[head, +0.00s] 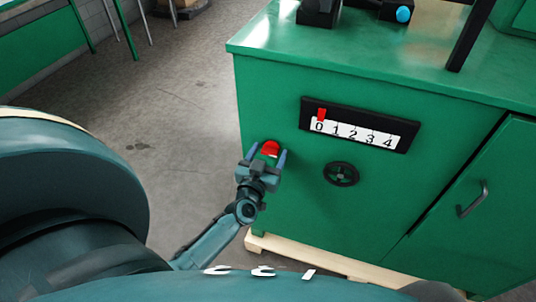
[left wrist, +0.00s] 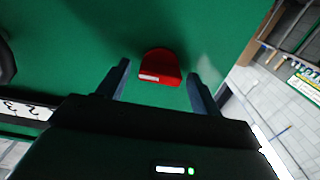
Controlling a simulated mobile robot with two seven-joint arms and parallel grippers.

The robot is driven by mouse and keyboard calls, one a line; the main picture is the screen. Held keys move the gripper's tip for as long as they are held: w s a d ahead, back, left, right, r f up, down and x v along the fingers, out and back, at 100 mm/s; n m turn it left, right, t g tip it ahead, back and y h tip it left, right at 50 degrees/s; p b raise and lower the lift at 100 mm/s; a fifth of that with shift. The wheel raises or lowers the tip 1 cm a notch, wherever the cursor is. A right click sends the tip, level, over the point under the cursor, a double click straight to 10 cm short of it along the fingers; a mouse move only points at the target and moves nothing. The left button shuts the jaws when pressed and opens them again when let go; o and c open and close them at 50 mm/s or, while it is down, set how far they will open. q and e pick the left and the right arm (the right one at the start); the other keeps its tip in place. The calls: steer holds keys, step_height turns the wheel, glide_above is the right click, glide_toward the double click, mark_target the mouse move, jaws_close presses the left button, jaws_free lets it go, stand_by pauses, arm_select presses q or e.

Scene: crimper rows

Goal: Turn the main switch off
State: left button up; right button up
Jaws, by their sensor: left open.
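The main switch is a red knob (head: 270,148) on the left part of the green cabinet's front (head: 290,205). In the left wrist view the red switch (left wrist: 160,64) sits between the two fingers, slightly beyond their tips, with a white mark along its lower left edge. My left gripper (head: 267,157) is open in front of the switch, one finger on each side of it. In the left wrist view the left gripper (left wrist: 158,78) shows a gap on both sides of the switch. My right gripper does not show.
A black scale plate (head: 360,125) numbered 0 to 4 has a red pointer at 0. A black handwheel (head: 341,174) is below it. A cabinet door handle (head: 472,199) is at the right. Open concrete floor (head: 175,110) lies left of the cabinet.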

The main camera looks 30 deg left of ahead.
arm_select(q)
steer(key=shift+c, duration=0.2)
steer(key=c, duration=0.9)
steer(key=shift+c, duration=0.2)
steer(key=n, duration=0.3)
steer(key=shift+n, duration=0.4)
steer(key=n, duration=0.4)
steer(key=shift+a+f+n, duration=0.1)
steer(key=shift+n, duration=0.2)
steer(key=n+b, duration=0.1)
steer(key=n, duration=0.4)
steer(key=shift+s+f, duration=0.1)
steer(key=shift+n+b, duration=0.45)
steer(key=shift+n, duration=1.65)
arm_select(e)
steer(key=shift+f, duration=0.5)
arm_select(q)
steer(key=shift+n, duration=0.3)
